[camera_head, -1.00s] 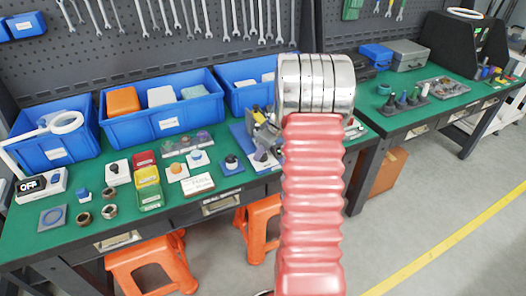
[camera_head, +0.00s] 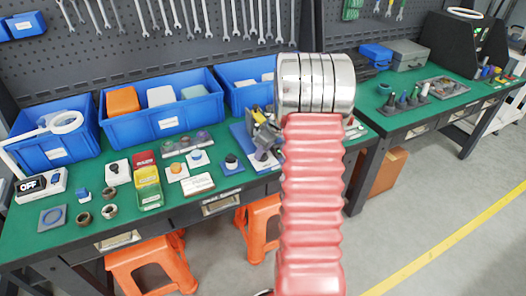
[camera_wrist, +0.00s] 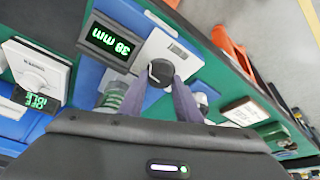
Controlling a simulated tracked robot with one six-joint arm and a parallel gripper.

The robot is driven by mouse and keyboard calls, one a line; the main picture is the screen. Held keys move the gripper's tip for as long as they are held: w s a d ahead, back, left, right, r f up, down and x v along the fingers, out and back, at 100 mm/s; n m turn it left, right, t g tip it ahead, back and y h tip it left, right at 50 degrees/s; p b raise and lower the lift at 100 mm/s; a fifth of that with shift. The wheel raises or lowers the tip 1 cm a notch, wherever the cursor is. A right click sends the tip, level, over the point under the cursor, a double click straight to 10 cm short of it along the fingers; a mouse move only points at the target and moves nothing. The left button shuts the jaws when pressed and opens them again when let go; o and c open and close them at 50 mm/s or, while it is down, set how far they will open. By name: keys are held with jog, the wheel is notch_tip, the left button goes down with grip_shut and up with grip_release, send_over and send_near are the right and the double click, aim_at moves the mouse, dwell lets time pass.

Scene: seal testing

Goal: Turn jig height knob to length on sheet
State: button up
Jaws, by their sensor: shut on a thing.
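The black jig height knob (camera_wrist: 161,72) stands on a white plate (camera_wrist: 185,62) in the wrist view. My gripper (camera_wrist: 160,82) is shut on the knob, with a grey-purple finger on each side of it. Beside the plate, a dark display (camera_wrist: 110,41) reads 38 mm in green. In the head view my own arm hides most of the jig and the gripper. A small cream card with writing (camera_head: 197,184) lies on the bench; it may be the sheet, but its text is too small to read.
A white unit with a dial (camera_wrist: 36,66) and a green-lit display stands near the jig. Blue bins (camera_head: 165,125) line the back of the green bench (camera_head: 60,238). Small blocks, rings and a yellow box (camera_head: 148,178) lie left of the jig. Orange stools (camera_head: 150,262) stand below.

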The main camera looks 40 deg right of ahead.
jog(key=shift+m, duration=0.4)
jog(key=shift+m+h, duration=0.9)
jog(key=shift+m, duration=0.9)
jog(key=shift+a+m+g+h, duration=0.1)
jog(key=shift+m+g+h, duration=0.25)
jog(key=shift+m, duration=0.75)
jog(key=shift+a+m+g+h, duration=0.15)
jog(key=shift+m+h, duration=0.3)
jog(key=shift+m, duration=0.65)
jog(key=shift+w+m+g+h, duration=0.15)
jog(key=shift+m+g+h, duration=0.4)
jog(key=shift+m, duration=1.45)
jog(key=shift+w+m+g+h, duration=0.15)
jog(key=shift+m+g, duration=0.3)
jog(key=shift+m, duration=0.55)
jog(key=shift+s+m+g+h, duration=0.1)
jog(key=shift+m+g, duration=0.3)
jog(key=shift+m, duration=0.6)
jog(key=shift+w, duration=0.1)
jog(key=o, duration=0.8)
jog(key=shift+a+r, duration=0.1)
